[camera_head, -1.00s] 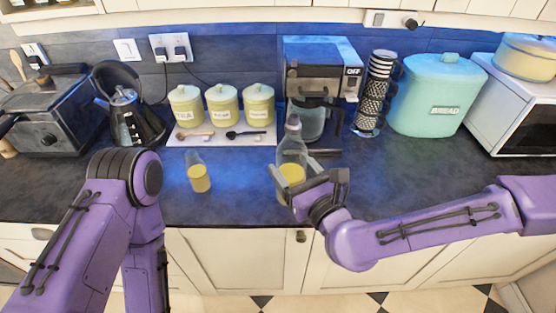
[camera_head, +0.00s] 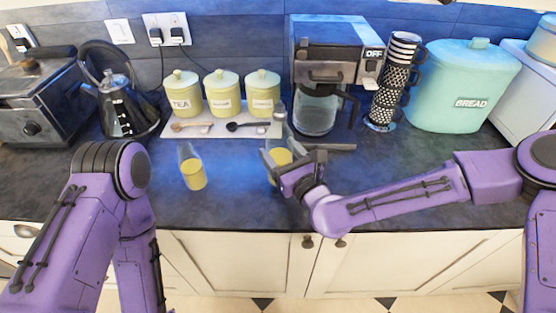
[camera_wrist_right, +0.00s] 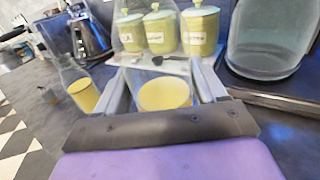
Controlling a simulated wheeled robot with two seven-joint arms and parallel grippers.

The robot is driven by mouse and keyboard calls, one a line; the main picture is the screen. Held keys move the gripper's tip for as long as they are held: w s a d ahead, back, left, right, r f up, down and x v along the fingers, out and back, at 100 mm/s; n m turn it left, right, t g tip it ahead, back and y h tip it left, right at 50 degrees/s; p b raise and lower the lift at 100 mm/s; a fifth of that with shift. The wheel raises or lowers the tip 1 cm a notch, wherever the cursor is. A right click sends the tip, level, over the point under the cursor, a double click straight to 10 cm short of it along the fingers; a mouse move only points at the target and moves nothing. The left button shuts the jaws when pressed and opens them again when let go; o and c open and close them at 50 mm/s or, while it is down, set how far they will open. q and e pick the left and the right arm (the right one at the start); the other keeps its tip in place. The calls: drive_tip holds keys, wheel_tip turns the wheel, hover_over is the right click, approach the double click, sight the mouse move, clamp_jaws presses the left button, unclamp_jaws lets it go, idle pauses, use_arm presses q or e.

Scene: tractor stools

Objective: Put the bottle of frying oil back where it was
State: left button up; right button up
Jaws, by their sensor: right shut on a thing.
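A clear bottle with yellow oil (camera_head: 280,155) stands upright in my right gripper (camera_head: 288,171), which is shut on its lower part. The wrist view shows this bottle (camera_wrist_right: 165,94) between the two fingers, its yellow liquid low in it. Whether its base touches the counter is hidden by the gripper. A second clear bottle with yellow liquid (camera_head: 192,172) stands on the dark counter to the left of the held one, apart from it, and shows in the wrist view (camera_wrist_right: 82,92) too. My left arm is at the left, but its gripper is out of view.
Behind the held bottle is a white tray (camera_head: 215,131) with several yellow canisters (camera_head: 223,92) and spoons. A coffee machine (camera_head: 325,65) stands to its right, then stacked cups (camera_head: 393,85) and a bread bin (camera_head: 460,88). A kettle (camera_head: 125,105) and toaster (camera_head: 45,105) stand left. The front counter is clear.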

sight(281, 159)
drive_tip(key=f, duration=0.3)
drive_tip(key=shift+w+b, duration=0.3)
drive_tip(key=shift+w, duration=0.4)
drive_tip(key=shift+c, duration=0.8)
drive_tip(key=shift+s+d+r, duration=0.1)
drive_tip(key=shift+s+r, duration=0.1)
drive_tip(key=shift+s, duration=0.3)
drive_tip(key=shift+f, duration=0.2)
drive_tip(key=o, duration=1.5)
drive_tip(key=shift+w, duration=0.2)
use_arm(q)
drive_tip(key=shift+w+f, duration=0.15)
drive_tip(key=shift+f, duration=0.4)
drive_tip(key=shift+w+f, duration=0.15)
drive_tip(key=shift+f, duration=0.35)
use_arm(e)
drive_tip(key=shift+o, duration=0.2)
drive_tip(key=shift+s, duration=0.1)
